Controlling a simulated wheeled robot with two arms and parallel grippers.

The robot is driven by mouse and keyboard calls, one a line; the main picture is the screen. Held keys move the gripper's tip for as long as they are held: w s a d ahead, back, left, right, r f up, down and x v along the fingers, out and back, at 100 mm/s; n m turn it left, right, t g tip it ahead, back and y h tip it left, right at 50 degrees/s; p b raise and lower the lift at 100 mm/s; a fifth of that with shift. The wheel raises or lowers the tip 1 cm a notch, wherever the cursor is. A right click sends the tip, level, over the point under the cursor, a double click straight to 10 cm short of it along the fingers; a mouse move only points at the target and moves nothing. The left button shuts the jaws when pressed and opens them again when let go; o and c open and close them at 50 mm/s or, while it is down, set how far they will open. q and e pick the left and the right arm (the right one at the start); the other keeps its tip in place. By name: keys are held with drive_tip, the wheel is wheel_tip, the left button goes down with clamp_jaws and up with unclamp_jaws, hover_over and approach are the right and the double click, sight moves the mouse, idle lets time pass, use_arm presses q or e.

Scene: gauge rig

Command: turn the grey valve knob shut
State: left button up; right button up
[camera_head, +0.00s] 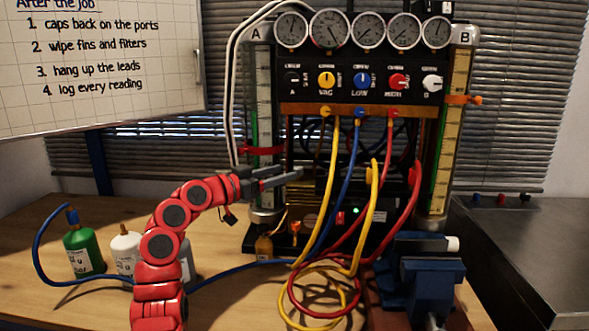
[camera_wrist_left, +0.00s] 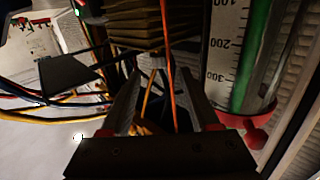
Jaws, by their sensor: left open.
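The panel of the gauge rig carries a row of knobs: a black knob (camera_head: 292,79) under A, a yellow knob (camera_head: 326,80), a blue knob (camera_head: 361,80), a red knob (camera_head: 397,81) and a pale knob (camera_head: 432,82) by B. The pale one looks white to light grey; I cannot tell its exact setting. My left gripper (camera_head: 289,173) is open and empty, well below and left of the pale knob, in front of the rig's lower left. In the left wrist view its fingers (camera_wrist_left: 158,82) are apart, with hoses beyond them. My right gripper does not show.
Yellow, blue and red hoses (camera_head: 332,190) hang from the panel and coil on the table. A scaled glass column (camera_head: 264,100) stands beside my gripper. A blue vise (camera_head: 425,275) stands front right; bottles, including a green one (camera_head: 83,250), stand left.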

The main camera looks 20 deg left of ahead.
use_arm(q)
drive_tip(key=v, duration=1.1)
drive_tip(key=shift+s+p, duration=0.2)
drive_tip(key=shift+p, duration=0.1)
